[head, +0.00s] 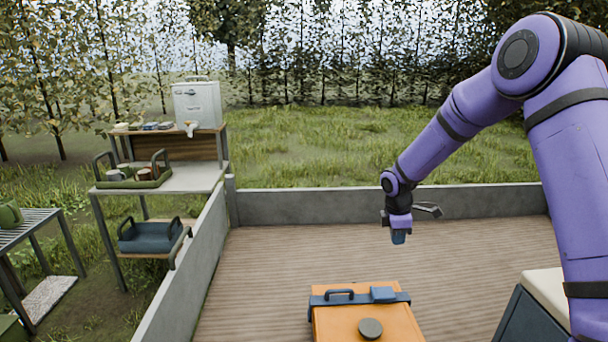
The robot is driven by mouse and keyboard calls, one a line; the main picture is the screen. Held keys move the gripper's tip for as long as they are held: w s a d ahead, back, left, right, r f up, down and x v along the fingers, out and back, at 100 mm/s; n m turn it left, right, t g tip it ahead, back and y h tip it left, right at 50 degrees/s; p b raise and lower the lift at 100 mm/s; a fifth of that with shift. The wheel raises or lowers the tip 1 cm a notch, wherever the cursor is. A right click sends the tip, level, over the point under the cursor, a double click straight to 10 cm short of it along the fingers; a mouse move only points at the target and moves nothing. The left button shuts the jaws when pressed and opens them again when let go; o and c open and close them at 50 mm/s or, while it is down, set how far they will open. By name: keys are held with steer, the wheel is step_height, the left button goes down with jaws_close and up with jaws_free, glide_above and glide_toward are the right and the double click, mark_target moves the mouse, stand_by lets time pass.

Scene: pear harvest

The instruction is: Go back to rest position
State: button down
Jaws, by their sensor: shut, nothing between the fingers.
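My purple arm reaches in from the right side of the head view. My gripper (399,237) hangs at its end, pointing down over the wooden deck (270,260). It is shut with nothing held in it. It is above and behind an orange case (385,322) with a dark blue strap and handle, and apart from it. The fingertips are small and dark in this view.
A low grey wall (330,203) borders the deck at the back and left. A dark box with a pale top (548,288) stands at lower right.

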steer(key=s+d+r+m+t, duration=0.1)
steer(key=s+r+m, duration=0.3)
steer(key=s+r, duration=0.65)
steer(key=s+r+m+t, duration=0.1)
steer(key=s+r+m, duration=0.45)
steer(key=r, duration=0.75)
steer(key=s+r+m+t, duration=0.1)
steer(key=s+r+m, duration=0.1)
steer(key=s, duration=1)
steer(key=s+r+m+t+y, duration=0.1)
steer(key=s+r+m, duration=0.2)
steer(key=s, duration=0.9)
steer(key=shift+s+a+m+t+y, duration=0.2)
steer(key=shift+m+t+y, duration=0.15)
steer(key=shift+m, duration=0.8)
